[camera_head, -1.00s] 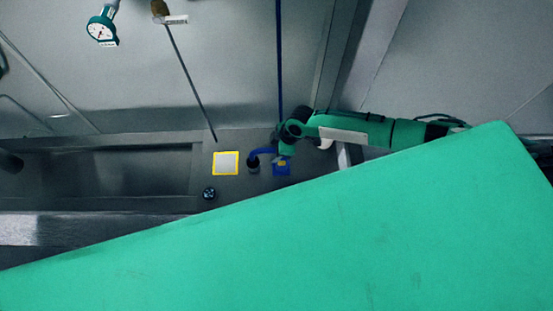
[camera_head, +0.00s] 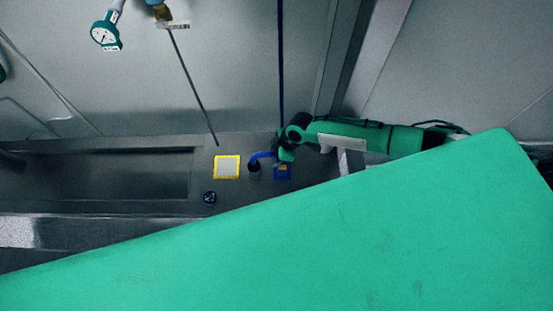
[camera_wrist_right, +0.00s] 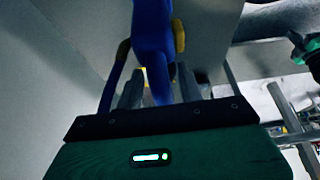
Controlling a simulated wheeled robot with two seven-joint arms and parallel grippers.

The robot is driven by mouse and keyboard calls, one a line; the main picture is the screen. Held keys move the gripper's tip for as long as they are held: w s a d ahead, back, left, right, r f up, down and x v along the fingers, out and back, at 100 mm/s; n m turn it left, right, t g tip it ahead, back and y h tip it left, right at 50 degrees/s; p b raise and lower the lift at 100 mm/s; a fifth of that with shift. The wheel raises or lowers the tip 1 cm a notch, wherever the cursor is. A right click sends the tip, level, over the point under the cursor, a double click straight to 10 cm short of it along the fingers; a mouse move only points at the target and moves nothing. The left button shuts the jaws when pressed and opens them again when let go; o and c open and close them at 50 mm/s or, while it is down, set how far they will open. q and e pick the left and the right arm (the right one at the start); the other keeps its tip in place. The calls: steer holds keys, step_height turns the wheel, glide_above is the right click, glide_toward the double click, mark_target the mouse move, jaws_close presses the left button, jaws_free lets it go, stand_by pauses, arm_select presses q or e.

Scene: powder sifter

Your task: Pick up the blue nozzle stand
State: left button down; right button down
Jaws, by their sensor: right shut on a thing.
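The blue nozzle stand shows in the head view as a small blue base (camera_head: 282,172) on the grey counter, with a curved blue piece (camera_head: 262,156) just left of it. My right gripper (camera_head: 286,155) is at its upper part, coming in from the right. In the right wrist view a thick blue part of the stand (camera_wrist_right: 153,45) runs between the fingers of my right gripper (camera_wrist_right: 159,88), which is shut on it. The fingers partly hide its lower end. I cannot tell whether the base is off the counter. My left gripper is not in view.
A yellow-framed pale square (camera_head: 227,167) and a small dark round knob (camera_head: 209,197) are left of the stand. A long recess (camera_head: 120,173) lies farther left. A thin blue vertical line (camera_head: 281,60) rises behind the gripper. A dial gauge (camera_head: 105,34) is at upper left.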

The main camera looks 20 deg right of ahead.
step_height(320, 180, up, 19)
steer(key=b, duration=0.5)
step_height(320, 180, down, 16)
steer(key=b, duration=1.2)
steer(key=shift+w+f, duration=0.1)
steer(key=shift+f+b, duration=0.9)
steer(key=shift+b, duration=0.25)
steer(key=shift+f, duration=0.5)
